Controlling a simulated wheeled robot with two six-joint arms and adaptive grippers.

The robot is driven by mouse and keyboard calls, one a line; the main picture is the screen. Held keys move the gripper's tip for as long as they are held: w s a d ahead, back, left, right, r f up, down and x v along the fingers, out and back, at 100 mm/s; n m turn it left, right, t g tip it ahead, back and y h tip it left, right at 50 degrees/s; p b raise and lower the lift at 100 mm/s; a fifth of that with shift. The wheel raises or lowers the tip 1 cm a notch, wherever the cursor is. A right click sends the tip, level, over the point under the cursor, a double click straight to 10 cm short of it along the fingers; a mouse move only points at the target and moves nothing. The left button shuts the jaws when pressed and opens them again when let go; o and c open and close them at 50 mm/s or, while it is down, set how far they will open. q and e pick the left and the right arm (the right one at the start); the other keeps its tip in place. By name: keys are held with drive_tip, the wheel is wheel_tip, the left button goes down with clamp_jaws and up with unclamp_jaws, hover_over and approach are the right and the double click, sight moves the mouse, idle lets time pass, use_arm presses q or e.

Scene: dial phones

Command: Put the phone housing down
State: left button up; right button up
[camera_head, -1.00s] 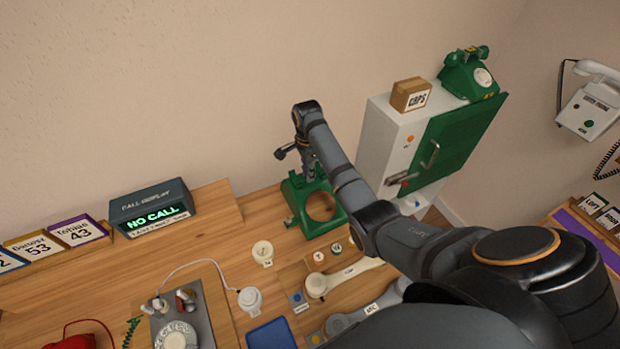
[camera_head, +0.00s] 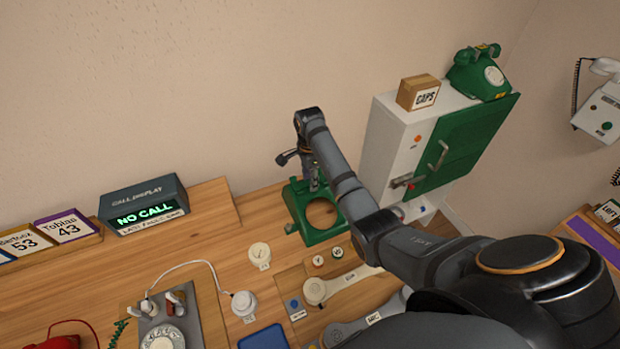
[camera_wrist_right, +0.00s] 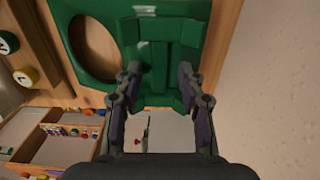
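The green phone housing (camera_head: 296,207), an open shell with a large round hole, is at the back of the wooden table, left of the white cabinet. It also shows in the right wrist view (camera_wrist_right: 130,30). My right gripper (camera_head: 312,180) points down at its far part. In the wrist view the two fingers of the right gripper (camera_wrist_right: 160,72) stand on either side of the housing's raised middle part and appear closed on it. The housing looks about level, at or just above the table; its underside is hidden. My left gripper is not in view.
The white cabinet (camera_head: 390,150) with a green door stands close right of my right arm. A call display (camera_head: 145,207) is at left. Nearer lie a cream cup (camera_head: 260,254), small round caps (camera_head: 318,261), a cream handset (camera_head: 350,279) and a blue tray (camera_head: 265,338).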

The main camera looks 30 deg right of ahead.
drive_tip(key=shift+r, duration=0.15)
wheel_tip(320, 180, up, 4)
drive_tip(key=shift+w+r+b, duration=0.1)
drive_tip(key=shift+r+b, duration=0.05)
drive_tip(key=shift+b, duration=0.25)
wheel_tip(320, 180, up, 3)
drive_tip(key=shift+r+p, duration=0.15)
drive_tip(key=shift+p, duration=0.5)
